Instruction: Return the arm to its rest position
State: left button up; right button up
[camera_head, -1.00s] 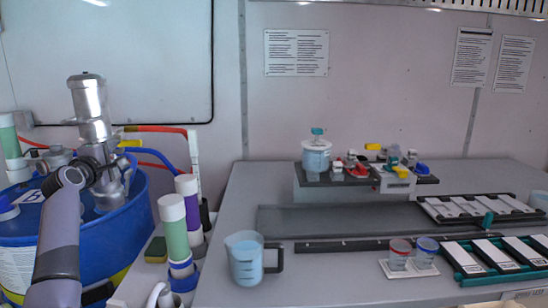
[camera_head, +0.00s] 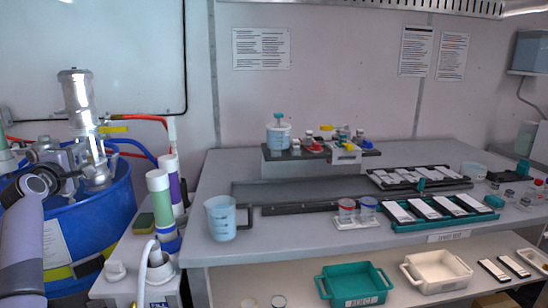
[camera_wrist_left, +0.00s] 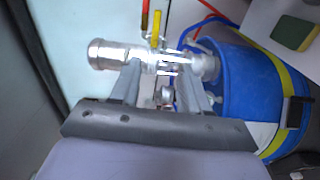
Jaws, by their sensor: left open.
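My left arm comes in from the lower left in the head view. Its gripper (camera_head: 80,163) is by the silver metal pump fitting (camera_head: 77,95) on the blue drum (camera_head: 85,225), and its fingers are hard to make out there. In the left wrist view the two grey fingers of the gripper (camera_wrist_left: 160,78) are apart with nothing held between them. The silver fitting (camera_wrist_left: 108,55) lies beyond the fingertips, and the blue drum (camera_wrist_left: 245,85) is to the right. I cannot tell the exact gap between fingers and fitting. My right gripper is not in view.
Red and blue hoses, a yellow-handled valve (camera_wrist_left: 156,25) and capped tubes (camera_head: 160,195) crowd the drum's right side. A measuring jug (camera_head: 220,218) stands on the grey bench (camera_head: 290,235). A teal tray (camera_head: 352,285) and a white tray (camera_head: 437,268) sit on the shelf below.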

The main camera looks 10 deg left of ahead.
pick_arm(q)
jog(key=s+d+f+m+g+h, duration=0.1)
jog(key=s+d+f+m, duration=0.3)
jog(key=f, duration=0.6)
jog(key=s+d+f+m+g+h, duration=0.1)
jog(key=s+d+f+m+g, duration=0.2)
jog(key=d+f, duration=0.5)
jog(key=s+d+f+m+h, duration=0.1)
jog(key=s+d+f+m, duration=0.35)
jog(key=f, duration=0.75)
jog(key=s+d+f+m+g+h, duration=0.1)
jog(key=s+d+f+m, duration=0.4)
jog(key=s+d, duration=0.4)
jog(key=s+d+f+m+g+h, duration=0.1)
jog(key=s+d+f+m, duration=0.5)
jog(key=s, duration=1)
jog(key=d+f+h, duration=0.1)
jog(key=d, duration=0.2)
jog(key=shift+s+f+g+h, duration=0.15)
jog(key=shift+f+g+h, duration=0.15)
jog(key=shift+g, duration=0.1)
